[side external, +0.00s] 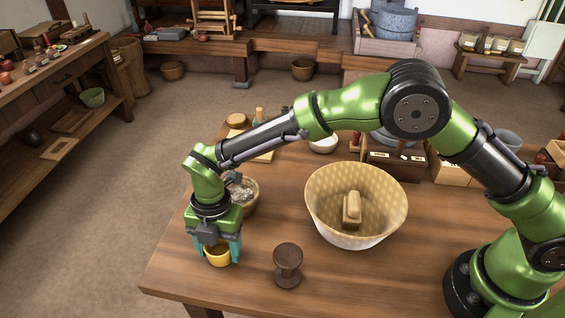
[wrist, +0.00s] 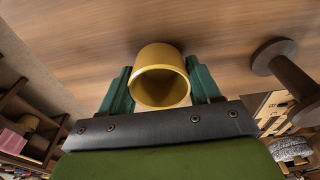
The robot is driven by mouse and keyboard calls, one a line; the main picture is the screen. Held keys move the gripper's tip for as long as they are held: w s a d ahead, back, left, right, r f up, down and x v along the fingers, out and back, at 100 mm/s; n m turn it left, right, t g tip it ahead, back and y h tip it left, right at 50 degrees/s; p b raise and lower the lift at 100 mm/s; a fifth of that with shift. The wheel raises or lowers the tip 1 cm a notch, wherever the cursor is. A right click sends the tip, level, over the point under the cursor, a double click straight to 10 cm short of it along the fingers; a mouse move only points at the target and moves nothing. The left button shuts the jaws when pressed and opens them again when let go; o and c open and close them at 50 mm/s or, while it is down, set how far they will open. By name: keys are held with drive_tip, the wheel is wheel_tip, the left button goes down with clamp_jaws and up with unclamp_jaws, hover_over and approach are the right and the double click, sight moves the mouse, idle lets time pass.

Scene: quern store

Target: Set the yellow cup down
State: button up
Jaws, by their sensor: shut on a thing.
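The yellow cup (side external: 219,254) is between the teal fingers of my gripper (side external: 219,250) at the table's left front. In the wrist view the yellow cup (wrist: 161,76) shows its open mouth toward the camera, with a finger of my gripper (wrist: 161,88) on each side. My gripper is shut on the cup. The cup is upright in the side view, low over or on the table; I cannot tell if its base touches the wood.
A large patterned basket (side external: 325,205) holding a wooden block (side external: 352,208) is further right. A bowl of grey stuff (side external: 243,194) sits behind my gripper. The table (side external: 172,272) left of the cup is bare near its edge.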

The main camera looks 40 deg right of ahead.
drive_tip(key=shift+f, duration=0.3)
drive_tip(key=o, duration=1.1)
